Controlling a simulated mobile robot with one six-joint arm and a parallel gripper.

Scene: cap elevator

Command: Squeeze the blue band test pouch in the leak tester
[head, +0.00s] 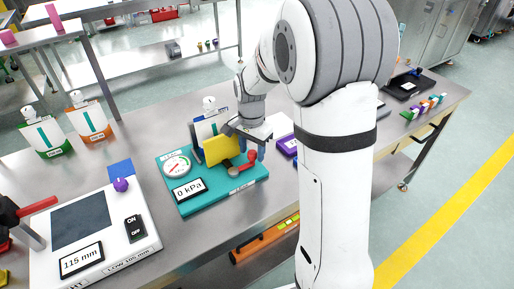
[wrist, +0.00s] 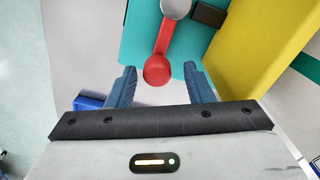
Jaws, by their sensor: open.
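The leak tester has a teal base (head: 218,199) with a round gauge (head: 177,165), a display reading 0 kPa (head: 188,190) and a yellow plate (head: 222,149). The tester's red lever (head: 243,164) lies at the right of the plate. In the wrist view the lever's round red knob (wrist: 158,70) is between and just ahead of my fingertips, with a gap on both sides. My gripper (wrist: 161,80) is open and empty.
Two pouches, with a green band (head: 54,150) and an orange band (head: 95,132), stand at the back left. A white device reading 115 mm (head: 82,262) is front left. A purple box (head: 287,146) is right of the tester. Small colored items (head: 425,106) lie far right.

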